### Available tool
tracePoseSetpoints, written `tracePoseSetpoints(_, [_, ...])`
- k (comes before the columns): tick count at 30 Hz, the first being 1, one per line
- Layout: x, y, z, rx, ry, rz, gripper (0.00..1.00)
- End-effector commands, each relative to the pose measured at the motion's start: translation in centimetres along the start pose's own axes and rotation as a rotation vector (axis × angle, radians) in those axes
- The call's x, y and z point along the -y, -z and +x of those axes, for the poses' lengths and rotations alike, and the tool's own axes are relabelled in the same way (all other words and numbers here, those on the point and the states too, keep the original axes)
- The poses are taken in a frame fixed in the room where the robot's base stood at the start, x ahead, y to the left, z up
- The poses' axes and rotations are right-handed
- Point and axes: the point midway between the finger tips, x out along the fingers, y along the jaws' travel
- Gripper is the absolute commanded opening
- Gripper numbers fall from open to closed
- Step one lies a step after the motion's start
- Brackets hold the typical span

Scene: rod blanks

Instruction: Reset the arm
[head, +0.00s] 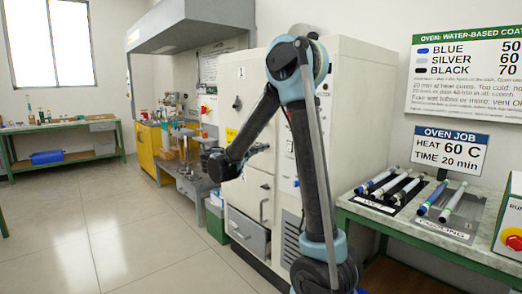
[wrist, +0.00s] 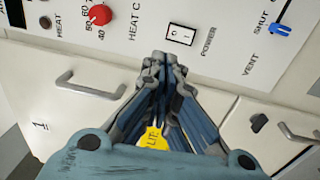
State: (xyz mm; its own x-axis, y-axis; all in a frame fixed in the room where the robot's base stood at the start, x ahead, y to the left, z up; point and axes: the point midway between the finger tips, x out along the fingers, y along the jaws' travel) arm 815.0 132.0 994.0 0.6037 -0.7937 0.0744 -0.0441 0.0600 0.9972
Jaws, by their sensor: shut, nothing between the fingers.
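My arm rises in front of the white oven cabinet (head: 352,95) in the head view, bent at a high elbow, with its forearm angled down to the left. My gripper (head: 214,166) is at the cabinet's left front, and its exact distance from the cabinet is unclear. In the wrist view my gripper (wrist: 163,62) is shut, its fingertips together with nothing held. Beyond it is the oven's control panel with a red heat knob (wrist: 100,15), a power switch (wrist: 181,36) and a blue vent lever (wrist: 279,29).
A bench (head: 440,246) at the right holds several rods, two of them (head: 452,202) on the cooling mat. A sign above reads heat 60 C, time 20 min (head: 451,150). A fume hood (head: 190,25) and benches stand behind. The floor (head: 120,225) at left is clear.

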Motion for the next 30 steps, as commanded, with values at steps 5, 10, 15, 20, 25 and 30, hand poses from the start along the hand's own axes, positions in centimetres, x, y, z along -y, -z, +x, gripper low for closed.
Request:
tracePoseSetpoints(5, [0.0, -0.1, 0.1, 0.001, 0.002, 0.0, 0.0])
tracePoseSetpoints(10, [0.3, -1.9, 1.4, 0.019, 0.055, -0.002, 0.0])
tracePoseSetpoints(15, [1.6, -6.5, 3.8, 0.057, 0.192, 0.0, 0.0])
tracePoseSetpoints(20, [3.4, -11.2, 5.2, 0.096, 0.336, 0.013, 0.0])
tracePoseSetpoints(25, [5.4, -16.3, 5.6, 0.137, 0.487, 0.04, 0.0])
tracePoseSetpoints(30, [7.7, -21.1, 5.1, 0.176, 0.636, 0.078, 0.0])
